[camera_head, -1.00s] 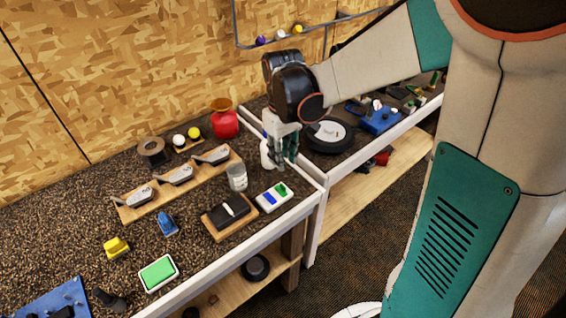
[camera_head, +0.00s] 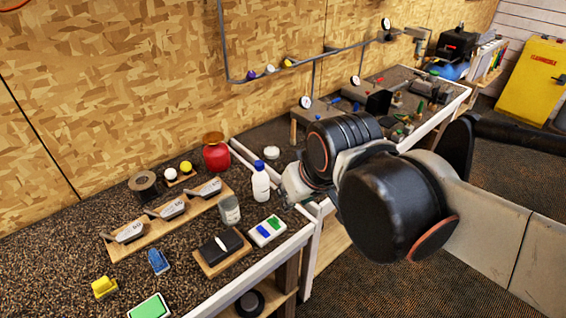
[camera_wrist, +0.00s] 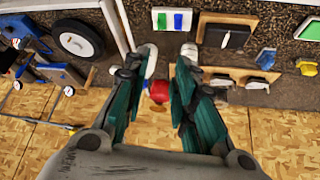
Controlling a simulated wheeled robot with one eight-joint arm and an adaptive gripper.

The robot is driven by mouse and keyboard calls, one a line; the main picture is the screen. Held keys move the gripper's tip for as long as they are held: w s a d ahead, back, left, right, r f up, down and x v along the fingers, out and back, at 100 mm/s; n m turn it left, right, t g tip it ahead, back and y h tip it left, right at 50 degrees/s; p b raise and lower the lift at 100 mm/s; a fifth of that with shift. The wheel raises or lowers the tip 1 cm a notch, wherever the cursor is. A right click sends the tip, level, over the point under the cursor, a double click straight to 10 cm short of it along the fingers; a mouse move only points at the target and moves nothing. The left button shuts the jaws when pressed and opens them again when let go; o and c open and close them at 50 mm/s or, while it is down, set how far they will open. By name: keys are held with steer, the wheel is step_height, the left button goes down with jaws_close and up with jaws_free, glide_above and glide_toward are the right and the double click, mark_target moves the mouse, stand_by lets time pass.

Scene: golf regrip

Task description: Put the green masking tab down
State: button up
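The green masking tab (camera_head: 274,222) lies on a small white tray (camera_head: 281,235) near the bench's front edge, beside a blue tab (camera_head: 263,231). In the wrist view the green tab (camera_wrist: 161,20) and blue tab (camera_wrist: 178,20) show on the tray at the top. My gripper (camera_wrist: 168,52) is open, with its two green fingers apart and nothing visible between the tips. The tray lies beyond the fingertips, apart from them. In the head view my dark wrist hides most of the gripper, right of the white bottle (camera_head: 260,182).
A grey can (camera_head: 229,210) and a wooden block with a black pad (camera_head: 221,246) stand beside the tray. A wooden rack with club heads (camera_head: 172,210) and a red vase (camera_head: 216,153) stand farther back. Bench rims meet in a corner near my wrist.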

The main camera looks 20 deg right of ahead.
steer(key=shift+s+m+t, duration=0.3)
steer(key=shift+s+t, duration=0.3)
steer(key=shift+s, duration=0.45)
step_height(320, 180, down, 6)
steer(key=b, duration=0.6)
steer(key=shift+f, duration=0.2)
